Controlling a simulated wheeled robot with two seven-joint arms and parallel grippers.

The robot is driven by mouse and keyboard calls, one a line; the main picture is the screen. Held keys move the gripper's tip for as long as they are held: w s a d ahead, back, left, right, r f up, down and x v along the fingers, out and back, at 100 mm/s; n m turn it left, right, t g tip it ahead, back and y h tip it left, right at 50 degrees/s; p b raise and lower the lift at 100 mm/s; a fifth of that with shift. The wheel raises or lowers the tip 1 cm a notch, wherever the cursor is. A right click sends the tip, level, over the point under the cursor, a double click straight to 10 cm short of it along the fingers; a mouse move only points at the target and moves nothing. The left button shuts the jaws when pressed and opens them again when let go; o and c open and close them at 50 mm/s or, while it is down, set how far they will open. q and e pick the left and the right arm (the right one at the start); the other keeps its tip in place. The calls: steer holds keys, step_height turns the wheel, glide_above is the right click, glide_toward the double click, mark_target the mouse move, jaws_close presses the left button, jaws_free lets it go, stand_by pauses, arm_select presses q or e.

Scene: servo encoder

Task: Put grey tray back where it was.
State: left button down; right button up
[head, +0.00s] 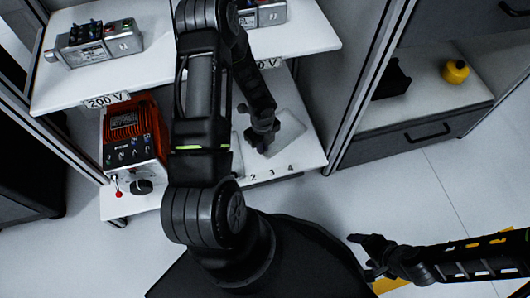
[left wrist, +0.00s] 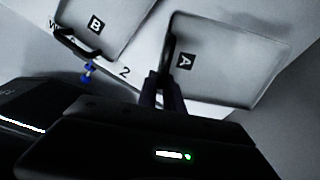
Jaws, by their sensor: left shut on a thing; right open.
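A grey tray marked A (left wrist: 225,72) is at the right in the left wrist view. My left gripper (left wrist: 163,88) is shut on the dark handle at its left side. In the head view this grey tray (head: 291,130) lies at the lower shelf, just right of my left gripper (head: 262,145). A second grey tray marked B (left wrist: 88,22) is at the upper left in the left wrist view, with its own dark handle. My right gripper (head: 362,256) is open and empty over the floor. I cannot tell whether tray A touches the shelf.
The lower shelf's front edge (head: 270,183) carries the numbers 2, 3 and 4. An orange power unit (head: 133,137) stands at its left. The upper shelf (head: 155,72) overhangs behind my arm. A cabinet with a yellow object (head: 455,71) is at the right.

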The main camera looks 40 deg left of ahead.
arm_select(q)
steer(key=shift+f, duration=0.6)
arm_select(e)
steer(key=shift+f, duration=0.3)
arm_select(q)
steer(key=shift+f, duration=0.1)
steer(key=shift+f+b, duration=0.9)
steer(key=shift+f, duration=0.9)
arm_select(e)
steer(key=shift+w+f, duration=0.2)
steer(key=shift+f, duration=0.7)
arm_select(q)
steer(key=shift+f, duration=0.15)
steer(key=c, duration=1.5)
jaws_free()
arm_select(e)
steer(key=shift+f, duration=0.1)
